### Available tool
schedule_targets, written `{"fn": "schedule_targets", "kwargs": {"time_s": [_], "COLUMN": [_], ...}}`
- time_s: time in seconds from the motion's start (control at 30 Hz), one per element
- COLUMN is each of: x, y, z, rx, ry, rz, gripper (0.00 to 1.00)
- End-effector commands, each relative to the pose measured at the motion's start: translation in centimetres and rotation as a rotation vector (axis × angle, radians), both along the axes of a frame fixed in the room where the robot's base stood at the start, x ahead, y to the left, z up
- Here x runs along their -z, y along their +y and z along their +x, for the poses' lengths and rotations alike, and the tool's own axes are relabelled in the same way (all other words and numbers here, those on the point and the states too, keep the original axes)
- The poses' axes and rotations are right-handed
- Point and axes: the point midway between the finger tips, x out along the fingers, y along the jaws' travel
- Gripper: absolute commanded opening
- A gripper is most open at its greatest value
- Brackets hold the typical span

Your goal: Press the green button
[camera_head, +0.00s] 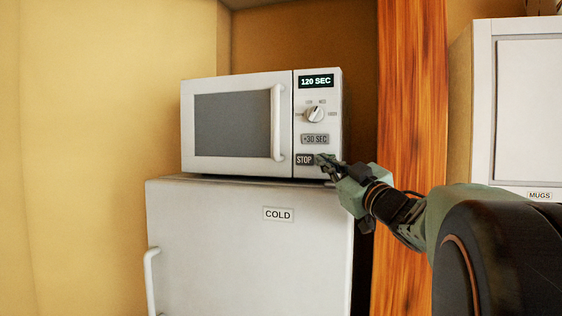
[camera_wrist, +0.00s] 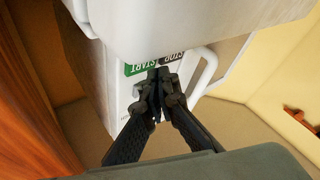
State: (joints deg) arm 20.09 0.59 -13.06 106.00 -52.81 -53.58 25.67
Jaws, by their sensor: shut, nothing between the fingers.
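The green START button (camera_wrist: 138,69) shows in the wrist view on the microwave's front panel, beside the dark STOP button (camera_wrist: 172,58). My gripper (camera_wrist: 159,72) is shut and empty, its fingertips at the inner edge of the green button, near the border with STOP. I cannot tell whether they touch the panel. In the head view my gripper (camera_head: 319,160) is at the lower right of the white microwave (camera_head: 188,125), just right of the STOP button (camera_head: 304,160). The green button is hidden behind the fingers there.
The microwave display (camera_head: 316,82) reads 120 SEC, above a dial (camera_head: 314,115) and a +30 SEC button (camera_head: 315,139). The microwave stands on a white fridge (camera_head: 230,240) labelled COLD. A wooden post (camera_head: 411,100) and a MUGS cabinet (camera_head: 530,110) are to the right.

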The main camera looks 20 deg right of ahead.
Motion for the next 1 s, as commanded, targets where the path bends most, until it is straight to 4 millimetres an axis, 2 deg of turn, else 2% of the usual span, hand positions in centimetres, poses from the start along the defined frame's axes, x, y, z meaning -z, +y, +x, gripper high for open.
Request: {"fn": "schedule_targets", "kwargs": {"time_s": [1.0], "x": [-0.01], "y": [-0.53], "z": [0.76], "rx": [0.000], "ry": [0.000], "rz": [0.000], "gripper": [0.00]}}
